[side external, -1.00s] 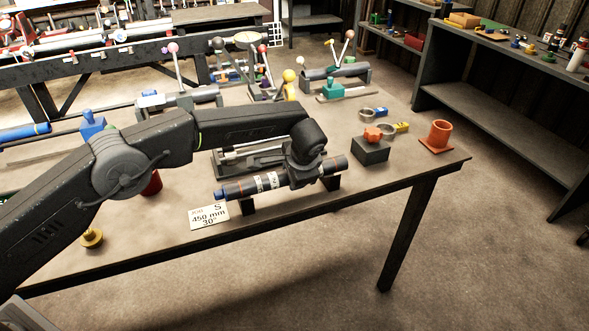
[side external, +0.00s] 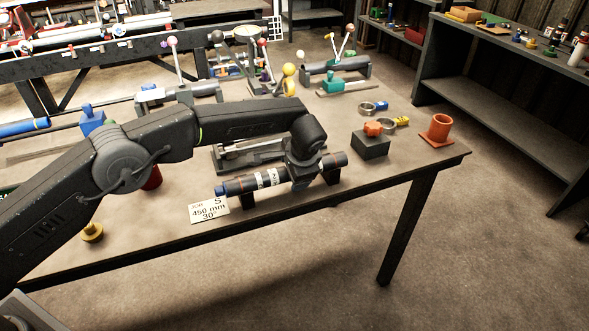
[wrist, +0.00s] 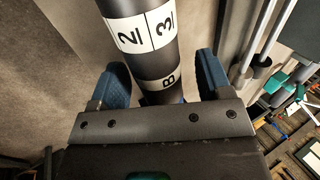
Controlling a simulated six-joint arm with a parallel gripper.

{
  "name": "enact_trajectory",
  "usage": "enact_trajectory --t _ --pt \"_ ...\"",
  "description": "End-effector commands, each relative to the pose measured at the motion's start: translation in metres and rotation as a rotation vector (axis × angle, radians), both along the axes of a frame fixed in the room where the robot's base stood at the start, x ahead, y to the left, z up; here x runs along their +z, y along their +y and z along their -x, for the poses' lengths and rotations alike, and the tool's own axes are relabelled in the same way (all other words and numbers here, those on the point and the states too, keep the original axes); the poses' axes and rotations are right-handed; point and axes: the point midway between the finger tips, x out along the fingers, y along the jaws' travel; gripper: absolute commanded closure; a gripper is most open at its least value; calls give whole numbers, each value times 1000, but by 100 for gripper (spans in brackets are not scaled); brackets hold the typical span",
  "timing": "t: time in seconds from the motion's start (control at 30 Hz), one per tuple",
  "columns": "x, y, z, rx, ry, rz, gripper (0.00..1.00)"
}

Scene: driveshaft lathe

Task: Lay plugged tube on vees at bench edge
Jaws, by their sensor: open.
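The plugged tube (side external: 244,185) is dark with white numbered labels and a blue plug (side external: 221,189) at its left end. It lies level along the front bench edge on two black vee blocks; the left block (side external: 248,202) shows below it. My gripper (side external: 304,182) is over the tube, right of its middle. In the wrist view the tube (wrist: 151,62) runs between the two blue fingers of my gripper (wrist: 160,85), with gaps on both sides. The jaws are open. My wrist hides part of the tube in the side view.
A white job card (side external: 209,210) stands left of the vees. A grey fixture (side external: 247,153) lies just behind the tube. A black block with an orange knob (side external: 371,143) and an orange cup (side external: 438,131) are to the right. A brass part (side external: 92,232) sits front left.

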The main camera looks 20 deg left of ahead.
Motion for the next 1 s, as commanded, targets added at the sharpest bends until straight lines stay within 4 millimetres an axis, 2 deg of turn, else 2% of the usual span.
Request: enact_trajectory --t 0.13,0.23,0.5,0.7,1.0 --pt "9 -3 2 0 -3 2 28" --pt "22 -8 6 -1 -5 2 28" --pt "77 -27 25 -2 -7 3 28" --pt "109 -38 37 -2 -6 2 28" --pt "130 -45 44 -1 -5 2 28"
